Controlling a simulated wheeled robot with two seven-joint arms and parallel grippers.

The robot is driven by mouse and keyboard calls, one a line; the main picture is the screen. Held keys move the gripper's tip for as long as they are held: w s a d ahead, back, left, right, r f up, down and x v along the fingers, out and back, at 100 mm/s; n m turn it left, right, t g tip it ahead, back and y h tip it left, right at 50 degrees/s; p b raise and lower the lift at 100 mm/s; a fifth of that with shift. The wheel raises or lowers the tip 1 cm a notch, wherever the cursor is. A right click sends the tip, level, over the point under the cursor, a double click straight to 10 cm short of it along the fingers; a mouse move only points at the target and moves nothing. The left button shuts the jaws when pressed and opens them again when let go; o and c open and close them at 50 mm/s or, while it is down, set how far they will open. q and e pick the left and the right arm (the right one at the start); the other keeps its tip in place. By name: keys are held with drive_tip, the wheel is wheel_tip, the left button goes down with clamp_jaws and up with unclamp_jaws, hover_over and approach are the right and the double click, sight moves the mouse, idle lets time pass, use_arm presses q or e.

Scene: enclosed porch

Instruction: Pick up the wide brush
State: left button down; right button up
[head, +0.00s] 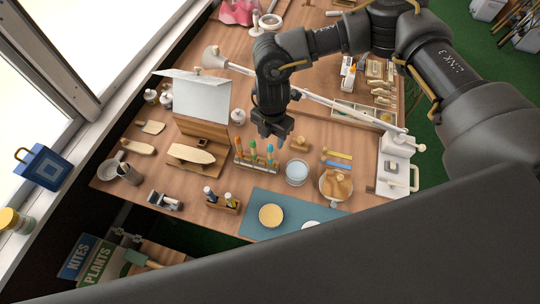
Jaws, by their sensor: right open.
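A low wooden rack (256,165) stands near the middle of the workbench. Several upright brush-like tools stand in it, with orange (239,143), teal (253,146) and green-blue (270,151) parts. They are too small for me to tell which is the wide brush. My right gripper (272,138) points down from above, just beyond the rack's right end in the picture. It is open, and I see nothing held between its fingers. Its height over the rack is hard to judge. My left gripper is not in view.
A glass bowl (297,173) and a tan-filled bowl (336,186) stand right of the rack. A white panel on a wooden easel box (201,97) rises to the left. A white lamp arm (310,96) crosses behind my gripper. A teal mat (255,230) lies in front.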

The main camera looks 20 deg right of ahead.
sight(270, 146)
drive_tip(key=shift+w+f, duration=0.3)
drive_tip(key=shift+f, duration=0.3)
drive_tip(key=shift+w+f, duration=0.25)
drive_tip(key=shift+f, duration=0.55)
drive_tip(key=shift+s+p, duration=0.25)
drive_tip(key=shift+p, duration=0.25)
drive_tip(key=shift+a+f+p, duration=0.2)
drive_tip(key=shift+f+p, duration=0.85)
drive_tip(key=shift+f, duration=0.1)
wheel_tip(270, 146, down, 3)
drive_tip(key=shift+w+r, duration=0.1)
drive_tip(key=shift+r, duration=0.05)
clamp_jaws()
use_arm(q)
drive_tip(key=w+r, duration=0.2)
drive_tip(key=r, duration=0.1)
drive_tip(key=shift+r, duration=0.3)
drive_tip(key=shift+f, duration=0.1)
use_arm(e)
drive_tip(key=shift+r, duration=0.15)
